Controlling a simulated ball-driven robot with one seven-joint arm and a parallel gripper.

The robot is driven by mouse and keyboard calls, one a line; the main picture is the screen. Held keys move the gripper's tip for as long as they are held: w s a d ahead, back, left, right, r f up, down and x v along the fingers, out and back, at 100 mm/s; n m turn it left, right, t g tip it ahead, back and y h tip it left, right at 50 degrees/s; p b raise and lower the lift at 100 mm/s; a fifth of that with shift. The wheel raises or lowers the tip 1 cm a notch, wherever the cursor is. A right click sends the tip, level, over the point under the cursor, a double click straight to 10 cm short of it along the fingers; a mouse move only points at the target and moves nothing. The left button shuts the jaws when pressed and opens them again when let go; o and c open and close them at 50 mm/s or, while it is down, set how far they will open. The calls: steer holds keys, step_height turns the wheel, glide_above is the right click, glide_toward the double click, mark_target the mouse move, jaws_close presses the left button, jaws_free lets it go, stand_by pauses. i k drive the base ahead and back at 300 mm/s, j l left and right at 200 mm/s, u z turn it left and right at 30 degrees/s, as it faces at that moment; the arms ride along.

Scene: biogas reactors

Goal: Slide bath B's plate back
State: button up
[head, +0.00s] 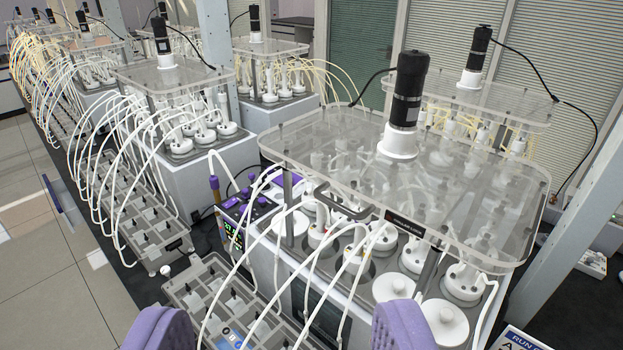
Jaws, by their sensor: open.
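A clear plate (335,150) with rounded corners is held above the nearest bath (350,285) on posts. It carries a black stirrer motor (407,90) on a white collar, a grey handle (340,203) on its front edge and a small dark label (405,223). I cannot read a letter that marks this bath as B. White-capped bottles with tubes stand below the plate, and the front ones show past its edge. My gripper (282,328) has two purple fingers, wide apart and empty, at the bottom of the head view, in front of the bath and apart from the handle.
White tubes loop from the bottles down to a grey tray (215,300) at the front left. A purple control unit (245,205) stands left of the bath. A grey upright post (575,190) is close on the right. More baths stand behind and left.

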mark_target(400, 144)
steer(key=i+j+z, duration=0.2)
steer(key=i+j, duration=0.15)
steer(key=i+j+z, duration=0.15)
steer(key=i+j, duration=0.15)
steer(key=j, duration=0.3)
